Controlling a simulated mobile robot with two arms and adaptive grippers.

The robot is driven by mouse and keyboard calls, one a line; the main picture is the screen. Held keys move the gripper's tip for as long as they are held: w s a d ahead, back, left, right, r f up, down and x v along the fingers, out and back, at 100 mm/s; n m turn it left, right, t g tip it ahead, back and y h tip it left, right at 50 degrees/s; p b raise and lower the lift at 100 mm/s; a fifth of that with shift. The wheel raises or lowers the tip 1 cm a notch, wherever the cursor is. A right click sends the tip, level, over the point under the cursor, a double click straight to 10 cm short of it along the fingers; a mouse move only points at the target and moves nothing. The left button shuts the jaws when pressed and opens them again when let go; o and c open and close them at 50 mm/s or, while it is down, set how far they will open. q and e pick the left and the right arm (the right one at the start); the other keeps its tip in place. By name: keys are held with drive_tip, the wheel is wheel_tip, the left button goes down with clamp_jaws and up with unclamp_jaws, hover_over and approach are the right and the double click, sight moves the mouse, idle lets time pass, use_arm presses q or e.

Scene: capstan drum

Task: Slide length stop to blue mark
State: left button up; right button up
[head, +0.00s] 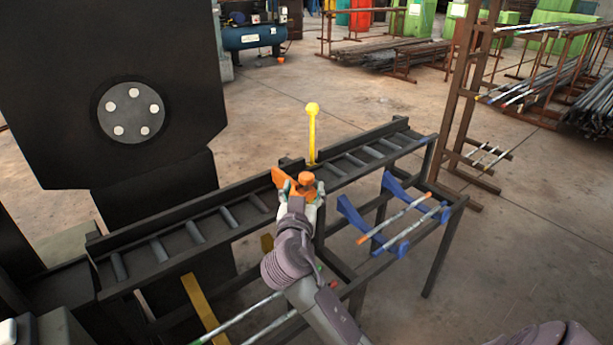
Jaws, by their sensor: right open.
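My left gripper is not in view.
Blue brackets (365,225) holding thin rods stick out at front right. A large black machine (105,80) stands at left. The roller table (205,215) extends both ways from the stop.

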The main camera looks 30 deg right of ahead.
sight(306, 181)
drive_tip(key=x, duration=0.5)
drive_tip(key=shift+w+d, duration=0.2)
clamp_jaws()
